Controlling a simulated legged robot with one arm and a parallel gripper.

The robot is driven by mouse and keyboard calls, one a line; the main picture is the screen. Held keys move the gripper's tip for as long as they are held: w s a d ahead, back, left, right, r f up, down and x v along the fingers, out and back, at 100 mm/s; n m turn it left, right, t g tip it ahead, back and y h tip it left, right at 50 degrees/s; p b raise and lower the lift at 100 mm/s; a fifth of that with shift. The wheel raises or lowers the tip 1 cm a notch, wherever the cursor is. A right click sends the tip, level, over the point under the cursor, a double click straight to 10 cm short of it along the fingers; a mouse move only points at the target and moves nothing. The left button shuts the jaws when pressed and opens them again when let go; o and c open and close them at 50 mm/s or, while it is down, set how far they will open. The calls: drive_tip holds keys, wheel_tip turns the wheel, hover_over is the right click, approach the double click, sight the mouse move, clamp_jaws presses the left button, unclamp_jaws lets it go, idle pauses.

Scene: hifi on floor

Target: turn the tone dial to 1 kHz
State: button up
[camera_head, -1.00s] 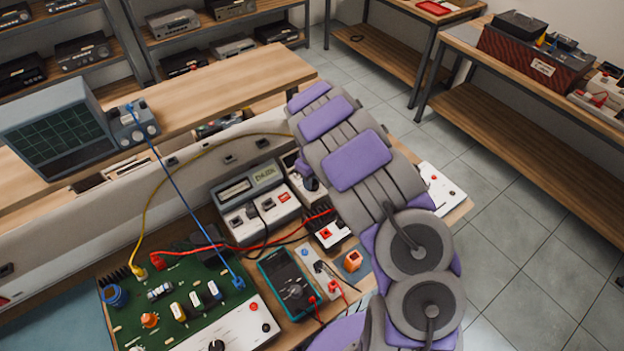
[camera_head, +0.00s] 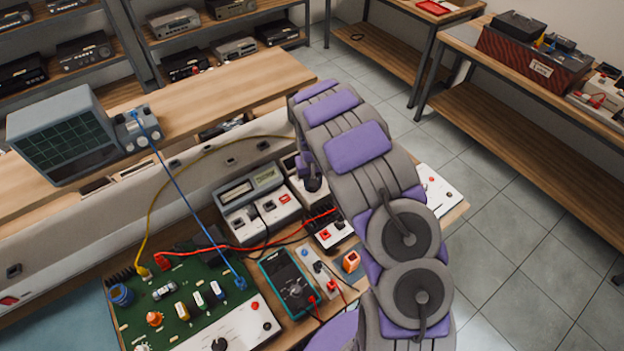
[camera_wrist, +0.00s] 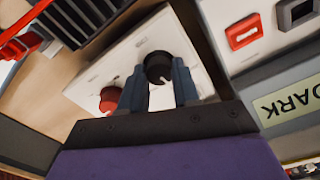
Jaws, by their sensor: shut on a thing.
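My gripper (camera_wrist: 158,88) is shut on a black round dial (camera_wrist: 159,68) in the wrist view, one dark finger on each side of it. The dial stands on the face of a white box (camera_wrist: 118,52) and has a small notch at its lower edge. No 1 kHz marking can be read. A red knob (camera_wrist: 110,97) sits on the same face, left of the fingers. In the head view, a black knob (camera_head: 312,184) shows at the end of my arm, and the arm hides most of the gripper.
A grey meter (camera_head: 258,195) with a small display (camera_wrist: 292,103) reading "DARK" stands beside the white box. In front lie a green circuit board (camera_head: 205,318), a teal multimeter (camera_head: 290,282) and several cables. An oscilloscope (camera_head: 65,135) stands on the shelf at left.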

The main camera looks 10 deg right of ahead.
drive_tip(key=shift+s+f+m, duration=0.15)
drive_tip(key=shift+s+m, duration=0.05)
drive_tip(key=shift+m, duration=0.7)
drive_tip(key=o, duration=1.1)
drive_tip(key=shift+w, duration=0.1)
drive_tip(key=shift+c, duration=0.2)
drive_tip(key=shift+r, duration=0.2)
wheel_tip(320, 180, up, 17)
drive_tip(key=p, duration=0.2)
drive_tip(key=shift+w, duration=0.1)
